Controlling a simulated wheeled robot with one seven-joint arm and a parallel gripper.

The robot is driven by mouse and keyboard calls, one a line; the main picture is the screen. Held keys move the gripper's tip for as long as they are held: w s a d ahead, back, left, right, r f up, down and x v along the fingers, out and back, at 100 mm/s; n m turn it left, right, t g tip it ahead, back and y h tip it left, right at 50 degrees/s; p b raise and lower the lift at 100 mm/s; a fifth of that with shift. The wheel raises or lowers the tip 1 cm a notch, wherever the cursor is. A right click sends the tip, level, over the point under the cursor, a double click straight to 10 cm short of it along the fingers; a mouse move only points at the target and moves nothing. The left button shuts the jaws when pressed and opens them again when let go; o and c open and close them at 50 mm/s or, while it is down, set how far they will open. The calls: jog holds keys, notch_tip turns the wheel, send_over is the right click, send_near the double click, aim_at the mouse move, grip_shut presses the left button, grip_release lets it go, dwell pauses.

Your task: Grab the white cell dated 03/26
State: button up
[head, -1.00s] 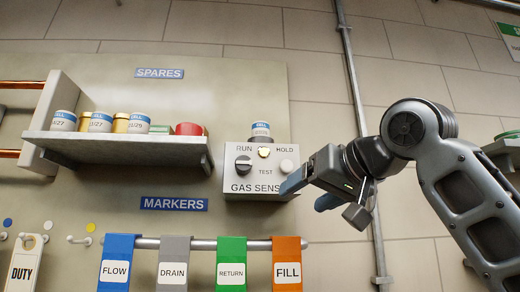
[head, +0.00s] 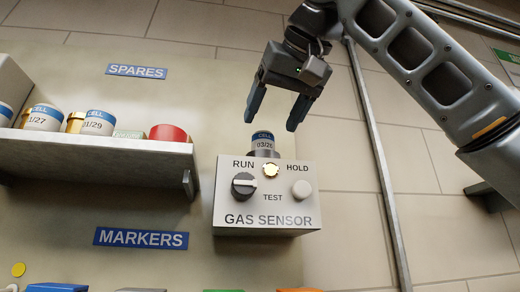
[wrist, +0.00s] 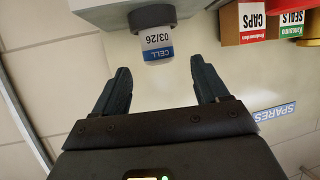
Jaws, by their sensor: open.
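The white cell dated 03/26 (head: 263,142) has a blue band marked CELL and sits upright in a dark socket on top of the gas sensor box (head: 266,196). It also shows in the wrist view (wrist: 156,43), with its date readable. My gripper (head: 273,115) is open and empty, its two fingers pointing down just above the cell. In the wrist view my gripper (wrist: 160,85) has the cell ahead, between the lines of its fingers and apart from them.
A shelf (head: 100,150) at left holds other cells, one (head: 43,117) dated 01/27, and a red item (head: 168,133). The sensor box has a dark knob (head: 244,185) and a white button (head: 301,189). Boxes marked CAPS (wrist: 247,22) and SEALS show in the wrist view.

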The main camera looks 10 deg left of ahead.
aim_at(267, 131)
jog(key=p+x, duration=0.2)
jog(key=x, duration=0.4)
jog(key=shift+f, duration=0.1)
jog(key=c, duration=1.1)
